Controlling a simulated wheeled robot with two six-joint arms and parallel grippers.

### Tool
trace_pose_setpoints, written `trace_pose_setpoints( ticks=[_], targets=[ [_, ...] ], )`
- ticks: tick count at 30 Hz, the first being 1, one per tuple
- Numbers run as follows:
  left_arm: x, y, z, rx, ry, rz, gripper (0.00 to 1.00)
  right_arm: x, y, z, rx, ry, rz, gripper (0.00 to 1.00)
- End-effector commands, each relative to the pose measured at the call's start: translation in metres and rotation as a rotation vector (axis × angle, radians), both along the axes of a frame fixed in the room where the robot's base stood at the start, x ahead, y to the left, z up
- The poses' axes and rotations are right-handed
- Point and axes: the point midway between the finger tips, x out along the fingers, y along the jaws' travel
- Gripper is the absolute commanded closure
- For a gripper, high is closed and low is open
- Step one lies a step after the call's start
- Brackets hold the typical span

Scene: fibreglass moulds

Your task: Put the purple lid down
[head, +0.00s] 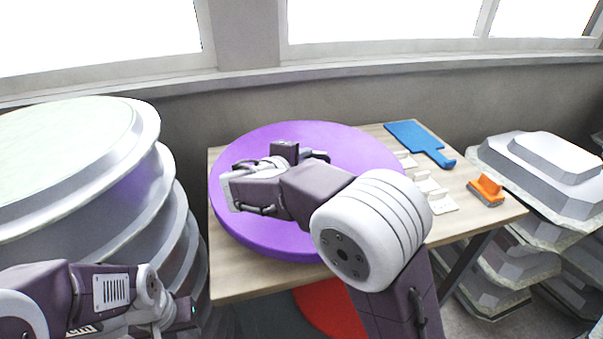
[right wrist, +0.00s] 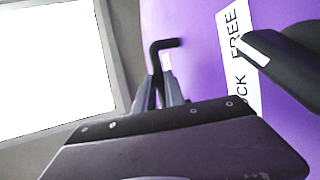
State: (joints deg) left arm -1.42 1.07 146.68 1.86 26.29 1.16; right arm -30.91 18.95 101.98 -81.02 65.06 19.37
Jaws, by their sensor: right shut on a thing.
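The purple lid (head: 355,150) is a large, thick round disc over the left part of the wooden table (head: 460,222) in the head view. I cannot tell whether it touches the tabletop. My right gripper (head: 266,163) is over the lid's upper left part, with my forearm covering part of its face. In the right wrist view, the lid (right wrist: 195,55) shows a white lettered label and a bent black handle (right wrist: 159,50) between my right fingers (right wrist: 170,88). The gripper is shut on this handle. My left gripper (head: 184,312) is at lower left, its jaws unclear.
A blue flat tool (head: 415,137), several small white pieces (head: 426,184) and an orange brush (head: 487,188) lie on the table's right. White stacked moulds (head: 85,165) stand close on the left, grey moulds (head: 560,160) on the right. A red object (head: 328,312) shows below the table.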

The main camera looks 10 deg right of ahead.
Motion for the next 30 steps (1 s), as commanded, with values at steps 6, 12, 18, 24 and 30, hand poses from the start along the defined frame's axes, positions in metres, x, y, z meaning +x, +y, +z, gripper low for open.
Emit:
trace_pose_setpoints(
  ticks=[6,12,18,24,30],
  targets=[
    [0.000,0.000,0.013,0.000,0.000,0.000,0.64,0.051,-0.006,-0.027,-0.002,-0.001,-0.003,1.00],
    [0.000,0.000,0.015,0.000,0.000,0.000,0.64,0.068,-0.006,-0.038,-0.001,-0.004,-0.001,1.00],
    [0.000,0.000,0.016,0.000,0.000,0.000,0.64,0.069,-0.006,-0.056,-0.004,0.000,0.000,1.00],
    [0.000,0.000,0.018,0.000,0.000,0.000,0.64,0.069,-0.006,-0.078,-0.002,-0.004,0.000,1.00],
    [0.000,0.000,0.018,0.000,0.000,0.000,0.64,0.069,-0.006,-0.079,0.000,-0.005,0.000,1.00]
  ],
)
